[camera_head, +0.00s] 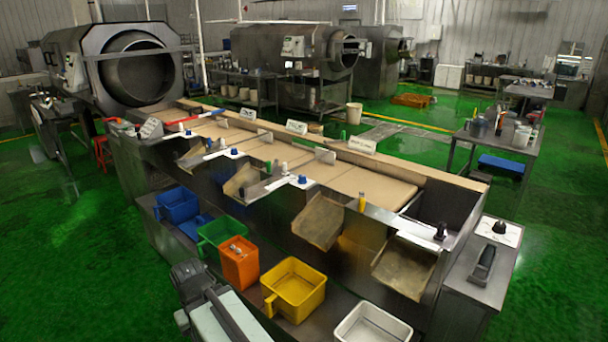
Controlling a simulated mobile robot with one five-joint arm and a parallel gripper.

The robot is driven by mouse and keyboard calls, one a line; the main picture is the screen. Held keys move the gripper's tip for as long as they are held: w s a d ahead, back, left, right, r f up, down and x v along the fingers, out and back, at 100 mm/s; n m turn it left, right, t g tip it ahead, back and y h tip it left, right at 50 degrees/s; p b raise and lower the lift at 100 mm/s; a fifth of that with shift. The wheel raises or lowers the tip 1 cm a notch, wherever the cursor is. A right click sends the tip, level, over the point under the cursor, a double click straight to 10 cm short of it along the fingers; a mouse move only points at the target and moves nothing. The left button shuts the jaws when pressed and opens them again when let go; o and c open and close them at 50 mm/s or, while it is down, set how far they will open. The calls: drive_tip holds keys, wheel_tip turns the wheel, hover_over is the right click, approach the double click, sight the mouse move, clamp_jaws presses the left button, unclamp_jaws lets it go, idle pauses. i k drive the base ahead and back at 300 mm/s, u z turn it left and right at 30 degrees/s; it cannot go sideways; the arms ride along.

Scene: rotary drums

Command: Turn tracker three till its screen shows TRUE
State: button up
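Several knobs on pale plates run along the near edge of the long sorting bench: a blue knob (234,151), a second blue knob (302,179), a black knob (440,231) and a black knob (499,227) on the end cabinet. White upright cards (297,126) and (362,145) stand along the bench's far side; their lettering is too small to read. I cannot tell which of these, if any, is tracker three, and no screen text is legible. Parts of my arm show at the bottom left of centre; my gripper's fingers are not in view.
The metal bench (330,180) has several sloping chutes on its near side. Below stand a blue bin (176,205), an orange bin (239,263), a yellow bin (294,287) and a white bin (372,325). Large drums (140,75) stand behind. Green floor (60,240) is clear at left.

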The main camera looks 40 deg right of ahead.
sight(302, 177)
drive_tip(key=u, duration=0.05)
drive_tip(key=i, duration=2.3)
drive_tip(key=z, duration=0.35)
